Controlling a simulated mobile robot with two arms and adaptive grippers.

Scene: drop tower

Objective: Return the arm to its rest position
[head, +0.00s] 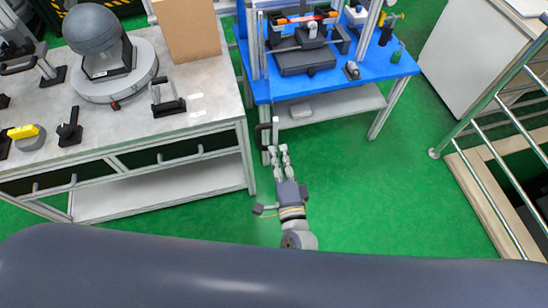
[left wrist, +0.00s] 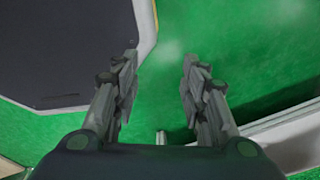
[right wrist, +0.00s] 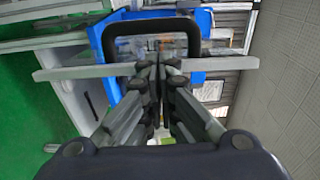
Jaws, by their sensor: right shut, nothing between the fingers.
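My right gripper (head: 279,152) is over the green floor, just in front of the blue-topped table. In the right wrist view its fingers (right wrist: 159,75) meet at the tips, with nothing held between them. A black U-shaped handle (head: 263,137) is close beyond the fingertips, and it also shows in the right wrist view (right wrist: 150,20). I cannot tell whether the fingers touch it. My left gripper (left wrist: 160,62) shows only in the left wrist view, open and empty above the green floor.
The blue-topped table (head: 378,75) carries the drop-tower frame. A grey table (head: 222,90) at the left holds a grey dome (head: 88,28) and a cardboard box (head: 187,28). Metal railings (head: 510,115) stand at the right. Green floor (head: 370,195) between them is clear.

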